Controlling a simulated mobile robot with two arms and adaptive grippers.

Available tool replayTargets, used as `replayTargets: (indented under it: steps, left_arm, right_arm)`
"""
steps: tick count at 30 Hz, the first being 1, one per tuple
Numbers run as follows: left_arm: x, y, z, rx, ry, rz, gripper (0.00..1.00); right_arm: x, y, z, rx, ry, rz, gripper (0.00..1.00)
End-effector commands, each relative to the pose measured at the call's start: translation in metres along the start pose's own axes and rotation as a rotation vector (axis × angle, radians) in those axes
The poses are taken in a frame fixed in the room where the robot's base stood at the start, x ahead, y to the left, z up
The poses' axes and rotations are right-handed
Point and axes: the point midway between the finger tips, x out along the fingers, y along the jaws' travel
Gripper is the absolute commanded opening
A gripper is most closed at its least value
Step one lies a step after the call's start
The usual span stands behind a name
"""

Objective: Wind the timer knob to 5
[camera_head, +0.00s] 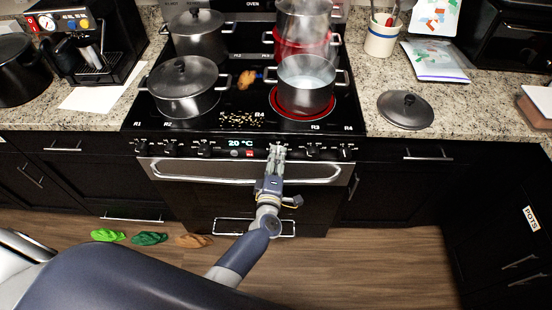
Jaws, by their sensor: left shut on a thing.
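My left gripper (277,152) reaches up to the stove's front control panel. Its fingers are closed around a knob in the panel row, just right of the lit display (241,143) that reads 20 °C. I take this to be the timer knob; the fingers hide most of it, and its setting cannot be read. Other black knobs sit along the panel, such as one on the left (203,148) and one on the right (312,151). My right gripper is not in view.
Above the panel, an open pot of liquid (306,90) sits on a glowing red burner. A lidded pot (184,92) stands to its left. Small pieces (243,119) lie scattered on the cooktop. The oven handle (200,174) runs just below the panel.

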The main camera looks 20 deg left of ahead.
Motion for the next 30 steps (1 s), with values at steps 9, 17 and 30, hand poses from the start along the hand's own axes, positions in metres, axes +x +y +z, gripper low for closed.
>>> replayTargets:
  steps: [9, 17, 30]
  left_arm:
    - [0.000, -0.001, 0.000, -0.001, -0.001, -0.001, 0.53]
    - [-0.003, -0.001, 0.000, -0.001, -0.001, -0.001, 0.53]
    - [-0.075, -0.002, 0.001, -0.002, -0.002, -0.004, 0.53]
  right_arm:
    - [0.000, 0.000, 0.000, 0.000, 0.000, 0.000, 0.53]
    - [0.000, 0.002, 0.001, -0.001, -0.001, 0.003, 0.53]
    - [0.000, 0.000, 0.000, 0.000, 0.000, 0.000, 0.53]
